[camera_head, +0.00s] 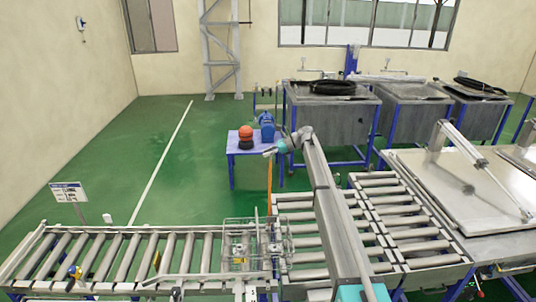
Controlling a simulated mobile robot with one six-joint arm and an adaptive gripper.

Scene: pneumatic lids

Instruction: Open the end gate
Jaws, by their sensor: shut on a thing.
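My arm reaches from the bottom right up to the middle of the view. My gripper (268,153) is at its far end, shut at the top of a narrow orange upright bar (269,186). The bar stands at the junction of the left roller conveyor and the middle rollers, and seems to be the end gate. Its lower end is partly hidden behind a wire basket. The fingers are small in this view, and their exact contact with the bar is hard to make out.
A wire basket (240,240) sits on the right end of the left roller conveyor (110,255). Middle rollers (305,228) lie under my arm. A blue table (245,152) holds an orange-and-black item (245,134) and a blue machine (266,127).

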